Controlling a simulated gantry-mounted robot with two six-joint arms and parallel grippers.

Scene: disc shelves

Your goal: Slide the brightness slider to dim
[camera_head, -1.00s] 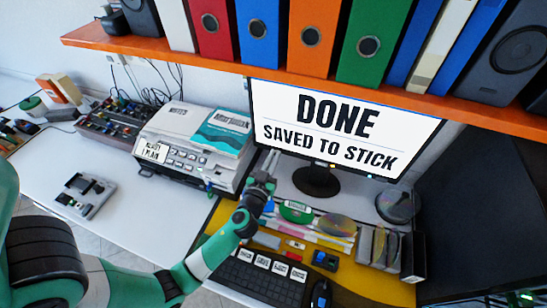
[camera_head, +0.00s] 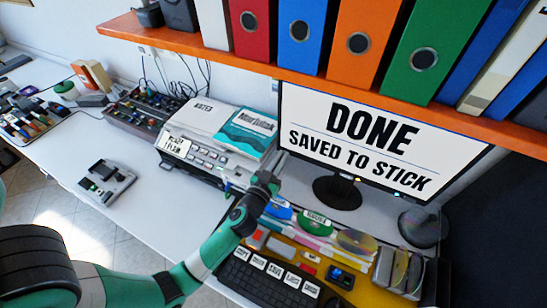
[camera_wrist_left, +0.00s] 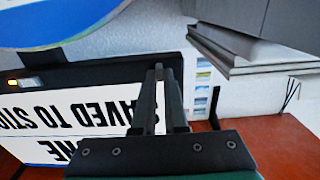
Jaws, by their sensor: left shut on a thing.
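The monitor (camera_head: 355,140) shows "DONE SAVED TO STICK" on its screen. Small lights (camera_head: 356,179) sit on its lower bezel, and a lit orange light (camera_wrist_left: 12,82) shows there in the left wrist view. I cannot make out a brightness slider clearly. My left gripper (camera_head: 272,178) is between the printer and the monitor's lower left corner. In the left wrist view its fingers (camera_wrist_left: 160,70) are close together in front of the monitor's dark edge. They are shut on a small grey piece, hard to make out between the tips. My right gripper is not in view.
The printer (camera_head: 210,135) stands left of my left gripper. Discs and cases (camera_head: 315,222) lie below the monitor, with a keyboard (camera_head: 265,280) nearer. An orange shelf (camera_head: 300,75) with binders hangs above.

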